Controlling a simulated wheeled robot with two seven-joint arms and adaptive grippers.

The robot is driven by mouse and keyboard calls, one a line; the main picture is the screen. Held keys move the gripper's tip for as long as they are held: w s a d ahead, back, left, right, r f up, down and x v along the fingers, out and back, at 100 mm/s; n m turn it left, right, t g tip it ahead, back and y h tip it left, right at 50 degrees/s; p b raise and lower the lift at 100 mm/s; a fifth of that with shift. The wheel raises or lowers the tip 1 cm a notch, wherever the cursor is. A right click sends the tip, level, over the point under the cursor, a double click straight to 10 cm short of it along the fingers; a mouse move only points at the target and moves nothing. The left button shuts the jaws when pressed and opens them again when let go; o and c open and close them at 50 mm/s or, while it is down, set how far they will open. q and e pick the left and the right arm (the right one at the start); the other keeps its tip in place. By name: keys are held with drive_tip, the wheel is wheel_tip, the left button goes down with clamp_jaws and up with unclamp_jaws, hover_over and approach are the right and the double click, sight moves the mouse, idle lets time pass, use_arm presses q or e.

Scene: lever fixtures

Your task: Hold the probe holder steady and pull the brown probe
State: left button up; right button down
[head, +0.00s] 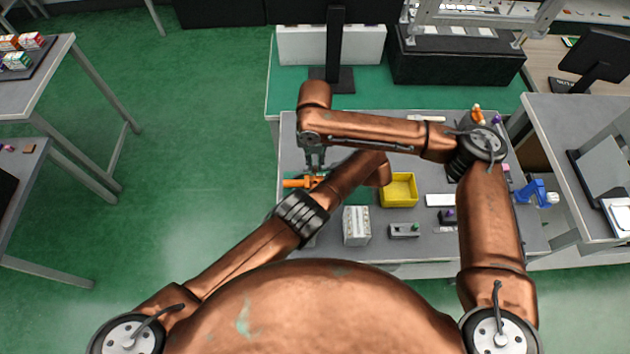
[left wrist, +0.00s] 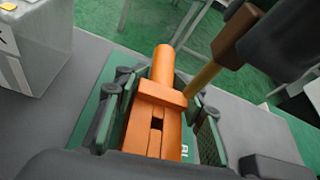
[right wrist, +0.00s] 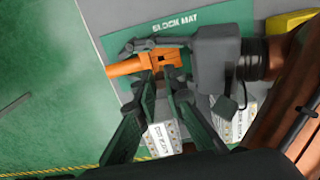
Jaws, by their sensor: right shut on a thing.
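The orange probe holder (head: 296,183), with a round handle, lies on a green mat. In the left wrist view the holder (left wrist: 152,125) sits between the jaws of my left gripper (left wrist: 160,118), which look open, with a gap showing on its right side. The brown probe (left wrist: 236,34) has a brown top and a thin tan shaft. It stands tilted beside the holder; whether its lower end is seated is hidden. My right gripper (head: 315,158) is shut on the probe above the holder. In the right wrist view its fingers (right wrist: 162,85) close over the holder (right wrist: 148,62).
A yellow bin (head: 399,190), a grey-white block (head: 356,226) and a small grey fixture (head: 404,230) stand on the grey table to the right. A blue tool (head: 537,193) is at the table's right edge. My right forearm crosses above my left.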

use_arm(q)
drive_tip(key=o, duration=0.6)
